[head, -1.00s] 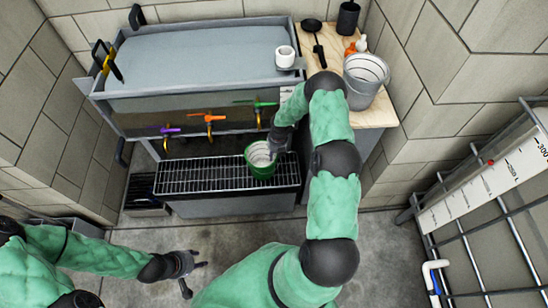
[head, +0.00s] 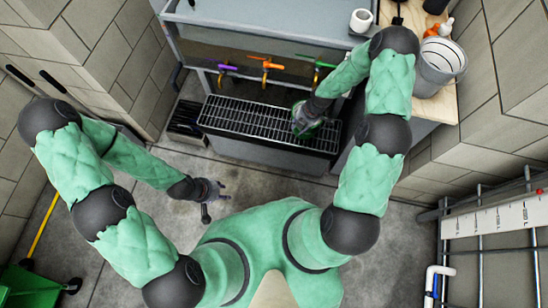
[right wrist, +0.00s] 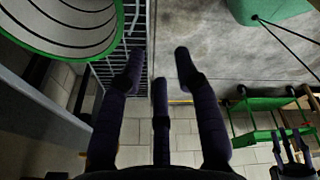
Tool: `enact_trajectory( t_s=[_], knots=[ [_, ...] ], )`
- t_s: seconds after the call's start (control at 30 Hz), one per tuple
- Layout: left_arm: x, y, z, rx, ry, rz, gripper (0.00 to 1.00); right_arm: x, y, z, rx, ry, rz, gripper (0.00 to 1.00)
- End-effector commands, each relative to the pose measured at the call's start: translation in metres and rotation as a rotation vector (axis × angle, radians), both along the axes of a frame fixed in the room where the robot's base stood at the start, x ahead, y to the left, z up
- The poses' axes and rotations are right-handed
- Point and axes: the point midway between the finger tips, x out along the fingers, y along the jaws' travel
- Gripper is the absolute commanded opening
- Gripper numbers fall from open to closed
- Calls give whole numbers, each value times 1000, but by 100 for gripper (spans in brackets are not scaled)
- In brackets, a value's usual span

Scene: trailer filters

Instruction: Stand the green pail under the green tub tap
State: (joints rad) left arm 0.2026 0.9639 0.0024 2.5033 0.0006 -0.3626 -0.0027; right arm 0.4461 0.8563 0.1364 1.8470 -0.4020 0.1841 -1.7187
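The green pail (head: 305,133) stands on the black drain grate (head: 245,116), near its right end, below and in front of the green-handled tap (head: 318,66). In the head view my right gripper (head: 303,122) mostly covers it. The right wrist view shows its green rim and pale ringed inside (right wrist: 60,22) at upper left, beside the fingers. My right gripper's fingers (right wrist: 160,75) are spread with nothing between them. My left gripper (head: 214,199) is open and empty above the floor at left. Whether the pail is exactly under the spout is hidden.
The grey tub (head: 240,40) also has purple (head: 228,67) and orange (head: 266,64) taps. A grey bucket (head: 437,65) and white mug (head: 361,20) stand at upper right. A green cart (head: 32,285) is at lower left. Concrete floor is free before the grate.

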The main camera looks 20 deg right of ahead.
Motion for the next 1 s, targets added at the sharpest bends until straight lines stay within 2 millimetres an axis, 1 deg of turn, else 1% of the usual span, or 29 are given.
enact_trajectory(
  t_s=[0.03, 0.1, 0.2, 0.27, 0.4, 0.5, 0.6, 0.73, 0.83, 1.0],
  knots=[
    [0, 0, 0, 0, 0, 0, 40, -10, 21, 0, 33, 30, -106, 33],
    [0, 0, 0, 0, 0, 0, 40, -24, 46, -1, 76, 76, -271, 33],
    [0, 0, 0, 0, 0, 0, 40, -44, 77, 1, 128, 149, -511, 33],
    [0, 0, 0, 0, 0, 0, 40, -58, 95, 2, 153, 197, -654, 33],
    [0, 0, 0, 0, 0, 0, 40, -93, 129, 8, 192, 316, -989, 33],
    [0, 0, 0, 0, 0, 0, 40, -118, 148, 13, 206, 398, -1227, 33],
    [0, 0, 0, 0, 0, 0, 40, -142, 161, 18, 205, 468, -1438, 33],
    [0, 0, 0, 0, 0, 0, 40, -163, 170, 24, 200, 525, -1642, 33],
    [0, 0, 0, 0, 0, 0, 40, -173, 173, 26, 195, 548, -1732, 33],
    [0, 0, 0, 0, 0, 0, 40, -177, 174, 27, 192, 560, -1778, 33]
  ],
)
